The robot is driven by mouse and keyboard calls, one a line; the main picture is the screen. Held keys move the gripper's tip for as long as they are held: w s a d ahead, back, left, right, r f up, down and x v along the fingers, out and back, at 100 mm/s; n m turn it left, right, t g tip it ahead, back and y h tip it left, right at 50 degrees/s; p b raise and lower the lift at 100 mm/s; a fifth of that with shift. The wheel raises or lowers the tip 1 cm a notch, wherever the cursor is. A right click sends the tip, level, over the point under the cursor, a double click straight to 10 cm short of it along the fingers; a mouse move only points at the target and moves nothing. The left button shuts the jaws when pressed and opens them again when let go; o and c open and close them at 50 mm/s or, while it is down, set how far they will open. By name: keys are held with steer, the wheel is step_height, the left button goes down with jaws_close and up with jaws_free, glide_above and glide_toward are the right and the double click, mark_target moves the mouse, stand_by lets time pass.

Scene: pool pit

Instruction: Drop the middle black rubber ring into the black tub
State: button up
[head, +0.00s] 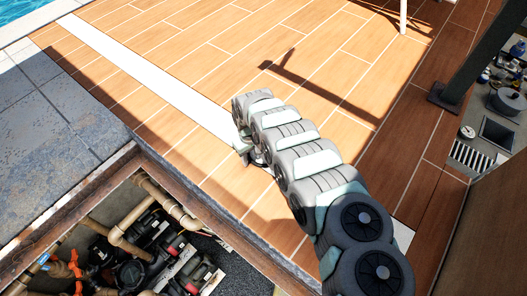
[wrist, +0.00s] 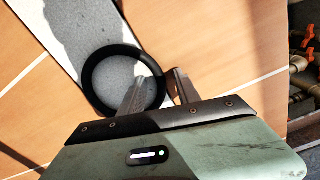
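A black rubber ring (wrist: 91,67) shows in the wrist view, over a pale grey strip and the tan floor tiles. I see only this one ring, so I cannot tell whether it is the middle one. My gripper (wrist: 160,82) is open around the ring's right side: the left finger is inside the hole and the right finger is outside. A gap shows beside the rim. In the head view my gripper (head: 257,163) is low over the tiles by the white strip, mostly hidden by my arm, which also hides the ring. I cannot make out the black tub.
An open pit (head: 130,240) with pipes, valves and pumps lies at the lower left of the head view, close to my gripper. A dark post (head: 482,55) and a cluttered lower area (head: 495,110) are at the right. The tiles behind are mostly clear.

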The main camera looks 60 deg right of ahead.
steer(key=shift+c, duration=0.5)
jaws_close()
steer(key=shift+r, duration=0.1)
step_height(320, 180, up, 20)
steer(key=p, duration=0.2)
stand_by(0.9)
